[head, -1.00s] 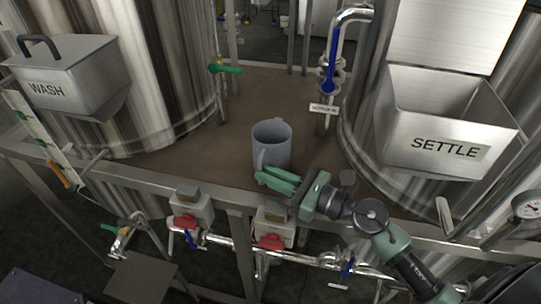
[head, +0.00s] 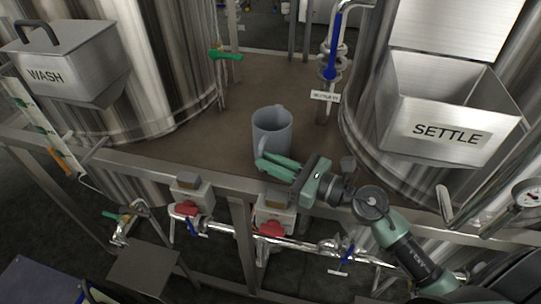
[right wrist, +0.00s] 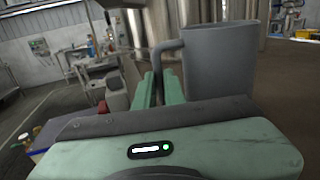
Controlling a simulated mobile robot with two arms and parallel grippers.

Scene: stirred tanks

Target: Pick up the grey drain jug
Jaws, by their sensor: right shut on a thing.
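The grey drain jug (head: 272,127) stands upright on the brown deck between the two steel tanks. Its handle is on the near left side. My right gripper (head: 261,163) comes in from the right and is shut on the jug's handle. In the right wrist view the jug (right wrist: 222,62) stands just beyond the green fingers, and its handle (right wrist: 168,52) passes down between the fingers (right wrist: 160,88). I cannot tell whether the jug's base is clear of the deck. My left gripper is not in view.
The WASH hopper (head: 75,62) is at the left and the SETTLE hopper (head: 440,125) at the right. A steel rail (head: 140,163) runs along the deck's near edge, with valves and pipes below. A blue-handled pipe (head: 331,50) stands behind. The deck left of the jug is clear.

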